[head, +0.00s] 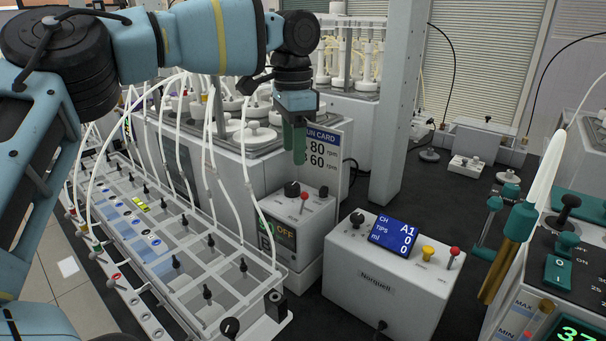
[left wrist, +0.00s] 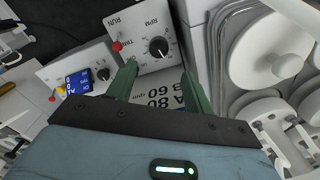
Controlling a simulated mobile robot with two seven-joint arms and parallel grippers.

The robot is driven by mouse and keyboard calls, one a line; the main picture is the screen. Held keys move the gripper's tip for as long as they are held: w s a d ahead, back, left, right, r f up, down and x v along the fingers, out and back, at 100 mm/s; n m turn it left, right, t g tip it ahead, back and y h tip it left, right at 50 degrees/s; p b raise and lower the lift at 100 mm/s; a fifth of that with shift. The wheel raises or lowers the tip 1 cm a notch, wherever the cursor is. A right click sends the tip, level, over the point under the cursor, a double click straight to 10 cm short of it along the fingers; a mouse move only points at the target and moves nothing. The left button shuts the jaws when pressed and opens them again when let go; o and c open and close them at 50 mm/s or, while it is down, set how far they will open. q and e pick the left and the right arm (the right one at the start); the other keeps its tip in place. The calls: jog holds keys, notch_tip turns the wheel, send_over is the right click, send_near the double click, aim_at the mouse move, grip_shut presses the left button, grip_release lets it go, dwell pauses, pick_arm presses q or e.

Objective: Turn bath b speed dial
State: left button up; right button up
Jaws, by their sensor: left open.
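A black speed dial (head: 291,188) sits on top of a white control box (head: 303,222) at the near end of a bath. My left gripper (head: 294,148) hangs above the dial, fingers pointing down. In the left wrist view the gripper (left wrist: 158,84) is open and empty, and the dial shows beyond the fingertips, apart from them. My right gripper is not in view.
A red-tipped toggle (head: 304,196) stands close beside the dial. A run card (head: 328,158) reading 80 and 60 rpm is behind the gripper. A Norquell box (head: 385,278) stands to the right, a tubed rack (head: 185,245) to the left. A grey post (head: 398,110) rises behind.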

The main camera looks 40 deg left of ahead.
aim_at(292, 185)
pick_arm(q)
jog(key=shift+s+r, duration=0.1)
jog(key=shift+s, duration=0.4)
jog(key=f, duration=0.7)
jog(key=shift+w+f, duration=0.2)
jog(key=shift+f, duration=0.2)
jog(key=c, duration=1)
